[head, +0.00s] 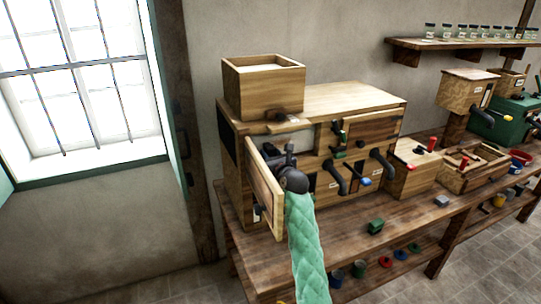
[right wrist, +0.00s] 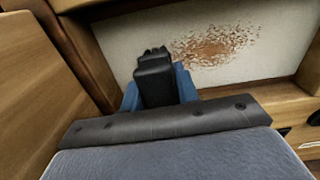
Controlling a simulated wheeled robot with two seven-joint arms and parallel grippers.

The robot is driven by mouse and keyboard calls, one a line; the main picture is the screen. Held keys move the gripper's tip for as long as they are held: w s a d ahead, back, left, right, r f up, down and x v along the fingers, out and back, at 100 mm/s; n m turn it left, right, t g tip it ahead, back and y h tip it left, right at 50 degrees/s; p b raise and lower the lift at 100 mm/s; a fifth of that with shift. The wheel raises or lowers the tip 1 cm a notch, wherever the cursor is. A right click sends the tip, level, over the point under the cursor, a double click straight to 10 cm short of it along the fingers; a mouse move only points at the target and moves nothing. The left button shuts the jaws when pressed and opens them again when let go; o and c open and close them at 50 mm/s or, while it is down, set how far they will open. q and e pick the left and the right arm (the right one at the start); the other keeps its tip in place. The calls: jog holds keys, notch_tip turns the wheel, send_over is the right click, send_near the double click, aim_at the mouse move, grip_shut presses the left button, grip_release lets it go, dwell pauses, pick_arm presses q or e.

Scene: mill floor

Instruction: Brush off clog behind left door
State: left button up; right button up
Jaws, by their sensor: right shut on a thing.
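The left door (head: 265,196) of the wooden mill cabinet (head: 345,98) stands open toward me. My right arm, in a green sleeve, reaches up to the opening beside it. My right gripper (head: 278,155) is at the opening, its tips partly hidden. In the right wrist view the gripper (right wrist: 154,80) is shut on a blue piece (right wrist: 185,84) that looks like a brush, its bristles largely hidden. Beyond it is a pale panel (right wrist: 125,35) with a patch of brown specks, the clog (right wrist: 215,46), up and right of the gripper tips. My left gripper is out of view.
An open wooden hopper (head: 263,88) sits on the cabinet. A blue-tipped lever (head: 364,181) and dark spouts stick out of its front. A small green block (head: 375,226) lies on the bench (head: 410,215). Wooden boxes stand to the right. A window is at the left.

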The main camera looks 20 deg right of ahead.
jog(key=shift+w, duration=0.9)
dwell(0.3)
jog(key=shift+d, duration=1.75)
